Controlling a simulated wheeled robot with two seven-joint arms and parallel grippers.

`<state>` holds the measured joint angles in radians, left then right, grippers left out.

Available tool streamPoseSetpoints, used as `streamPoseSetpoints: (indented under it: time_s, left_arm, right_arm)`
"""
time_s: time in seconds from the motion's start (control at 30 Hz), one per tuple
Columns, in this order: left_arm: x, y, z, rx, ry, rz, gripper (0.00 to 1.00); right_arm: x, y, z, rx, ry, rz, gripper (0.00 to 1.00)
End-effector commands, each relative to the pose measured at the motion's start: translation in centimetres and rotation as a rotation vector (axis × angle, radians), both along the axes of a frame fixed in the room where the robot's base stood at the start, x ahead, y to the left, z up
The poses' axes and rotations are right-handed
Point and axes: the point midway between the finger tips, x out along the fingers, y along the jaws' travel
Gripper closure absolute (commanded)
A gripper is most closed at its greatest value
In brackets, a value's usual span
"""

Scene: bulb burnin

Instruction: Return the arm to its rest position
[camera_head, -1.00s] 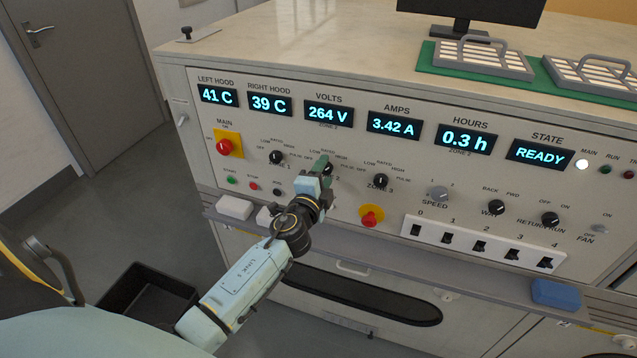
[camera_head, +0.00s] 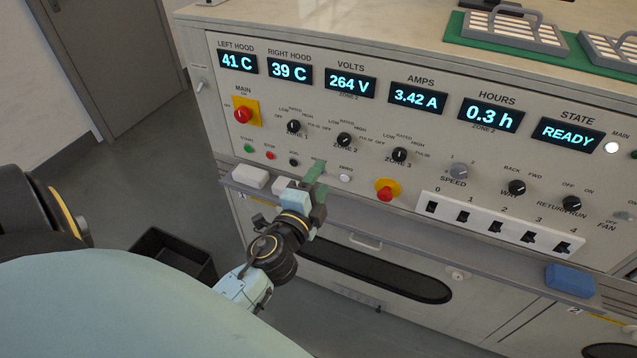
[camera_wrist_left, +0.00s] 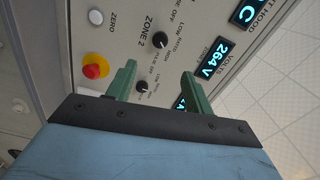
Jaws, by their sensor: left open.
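My left gripper (camera_head: 314,180) is in front of the lower part of the control panel, below the ZONE 2 knob (camera_head: 344,139). Its green fingers stand apart and hold nothing in the left wrist view (camera_wrist_left: 158,85). The arm comes up from the lower left in the head view. In the left wrist view the ZONE 2 knob (camera_wrist_left: 160,40) and a red mushroom button (camera_wrist_left: 95,68) show beyond the fingers, apart from them. My right gripper is not in view.
The panel ledge (camera_head: 400,226) runs below the gripper, with white blocks (camera_head: 250,176) at left and a blue block (camera_head: 570,281) at right. A black open bin (camera_head: 172,258) stands on the floor. Wire-handled racks (camera_head: 515,32) sit on the bench top. Floor at left is free.

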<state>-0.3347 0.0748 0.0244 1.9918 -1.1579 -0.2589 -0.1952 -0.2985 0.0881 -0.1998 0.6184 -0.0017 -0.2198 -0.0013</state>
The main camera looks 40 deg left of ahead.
Motion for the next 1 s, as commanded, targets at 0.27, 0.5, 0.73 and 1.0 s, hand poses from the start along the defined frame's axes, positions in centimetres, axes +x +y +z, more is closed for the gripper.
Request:
streamPoseSetpoints:
  time_s: [0.27, 0.5, 0.73, 1.0]
  left_arm:
    - [0.0, 0.0, 0.0, 0.000, 0.000, 0.000, 0.48]
    - [0.0, -0.1, -1.0, -0.019, 0.020, -0.004, 0.48]
    - [-1.5, -1.6, -13.1, -0.247, 0.247, -0.015, 0.48]
    - [-10.8, -4.2, -31.5, -0.629, 0.633, 0.099, 0.48]
  right_arm:
    - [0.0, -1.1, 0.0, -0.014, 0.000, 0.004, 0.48]
    - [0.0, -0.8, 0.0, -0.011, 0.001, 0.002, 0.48]
    - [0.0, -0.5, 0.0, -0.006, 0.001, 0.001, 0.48]
    - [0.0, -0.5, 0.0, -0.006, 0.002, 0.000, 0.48]
